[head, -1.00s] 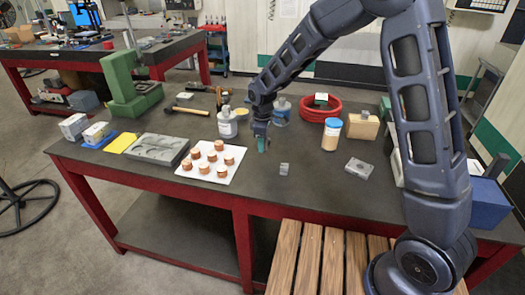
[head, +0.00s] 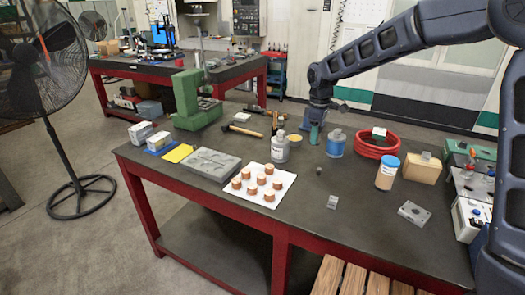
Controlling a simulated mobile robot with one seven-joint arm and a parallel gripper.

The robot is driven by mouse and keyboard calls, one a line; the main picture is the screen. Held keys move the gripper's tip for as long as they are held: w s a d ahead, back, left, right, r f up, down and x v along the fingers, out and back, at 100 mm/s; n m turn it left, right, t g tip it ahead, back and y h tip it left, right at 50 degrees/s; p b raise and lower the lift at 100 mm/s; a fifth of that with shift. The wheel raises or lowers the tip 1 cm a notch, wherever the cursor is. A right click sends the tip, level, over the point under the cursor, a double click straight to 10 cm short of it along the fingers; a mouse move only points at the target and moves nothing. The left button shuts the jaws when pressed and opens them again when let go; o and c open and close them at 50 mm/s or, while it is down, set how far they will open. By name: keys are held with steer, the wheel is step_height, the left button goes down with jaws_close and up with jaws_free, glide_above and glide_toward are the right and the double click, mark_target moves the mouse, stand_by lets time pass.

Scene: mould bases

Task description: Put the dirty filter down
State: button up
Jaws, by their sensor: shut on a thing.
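My gripper (head: 315,124) is at the end of the arm that reaches in from the right in the head view. It is over the back part of the dark workbench (head: 230,235). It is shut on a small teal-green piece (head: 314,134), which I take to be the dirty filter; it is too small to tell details. The piece is upright in the picture, close to the blue bottle (head: 336,143). The fingertips are largely hidden. I cannot tell whether the piece touches the bench.
A dark small piece (head: 319,170) and grey cube (head: 332,202) lie in front. Copper pieces stand on a white sheet (head: 282,188).

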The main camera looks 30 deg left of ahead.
steer(key=w+a+r, duration=0.2)
steer(key=w+a, duration=0.3)
steer(key=a, duration=0.5)
steer(key=w+a+r, duration=0.1)
steer(key=w+a, duration=0.3)
steer(key=a, duration=0.6)
steer(key=n, duration=0.1)
glide_above(243, 153)
step_height(243, 153, down, 3)
step_height(243, 153, down, 20)
steer(key=shift+w+a+f, duration=0.1)
steer(key=shift+w+a, duration=0.05)
steer(key=shift+f, duration=0.1)
steer(key=o, duration=1)
steer(key=shift+c, duration=0.2)
step_height(243, 153, up, 12)
